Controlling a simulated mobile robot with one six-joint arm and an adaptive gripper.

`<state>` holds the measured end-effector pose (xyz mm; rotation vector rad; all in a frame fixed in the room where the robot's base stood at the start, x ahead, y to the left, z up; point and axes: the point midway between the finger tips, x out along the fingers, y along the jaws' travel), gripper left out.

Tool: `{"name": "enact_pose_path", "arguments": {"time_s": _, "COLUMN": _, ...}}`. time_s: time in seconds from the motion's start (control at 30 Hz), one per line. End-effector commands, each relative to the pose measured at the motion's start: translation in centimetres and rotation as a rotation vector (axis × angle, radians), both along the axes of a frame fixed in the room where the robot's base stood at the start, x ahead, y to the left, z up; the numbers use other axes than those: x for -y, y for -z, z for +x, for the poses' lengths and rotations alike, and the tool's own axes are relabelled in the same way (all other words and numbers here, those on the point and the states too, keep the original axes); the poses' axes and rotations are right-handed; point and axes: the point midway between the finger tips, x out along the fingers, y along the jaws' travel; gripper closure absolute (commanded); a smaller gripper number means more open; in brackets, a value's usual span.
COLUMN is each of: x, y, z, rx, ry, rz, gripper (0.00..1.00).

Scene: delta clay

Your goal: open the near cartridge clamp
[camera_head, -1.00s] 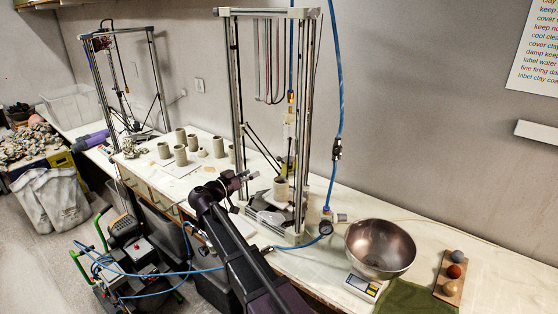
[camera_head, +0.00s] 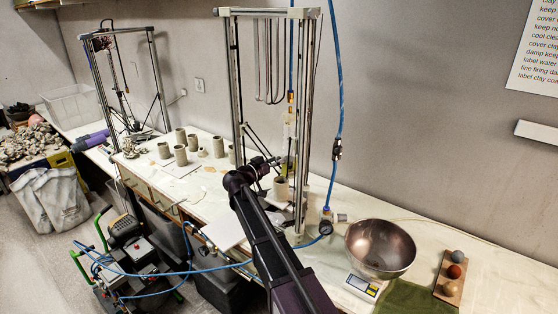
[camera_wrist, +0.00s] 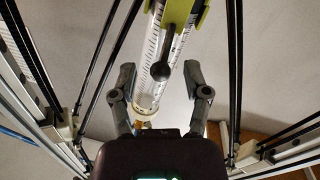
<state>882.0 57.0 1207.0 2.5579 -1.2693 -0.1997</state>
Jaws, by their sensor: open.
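The near clamp (camera_wrist: 203,18) is yellow-green and holds a clear graduated cartridge (camera_wrist: 146,68) at the top of the wrist view. A dark lever with a round knob (camera_wrist: 160,71) hangs down from the clamp. My gripper (camera_wrist: 161,77) is open, with one finger on each side of the knob; no finger visibly touches it. In the head view the cartridge (camera_head: 291,128) hangs inside the near printer frame, and my gripper (camera_head: 278,161) reaches into that frame just below it. The clamp is hard to make out there beside my gripper.
The near printer's metal posts (camera_head: 240,110) and slanting black rods (camera_wrist: 101,55) stand close around my gripper. A clay pot (camera_head: 281,186) stands below it. A metal bowl (camera_head: 380,250) and a scale (camera_head: 361,287) lie to the right. A blue hose (camera_head: 340,90) hangs at the right post.

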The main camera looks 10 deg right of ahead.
Motion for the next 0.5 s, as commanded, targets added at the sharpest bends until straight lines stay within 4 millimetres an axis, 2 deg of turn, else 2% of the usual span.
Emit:
{"name": "enact_pose_path", "arguments": {"time_s": 0.2, "x": 1.00, "y": 0.00, "z": 0.83, "rx": 0.000, "ry": -0.001, "rz": 0.000, "gripper": 0.39}}
{"name": "enact_pose_path", "arguments": {"time_s": 0.5, "x": 1.15, "y": -0.01, "z": 0.89, "rx": 0.000, "ry": -0.001, "rz": 0.000, "gripper": 0.39}}
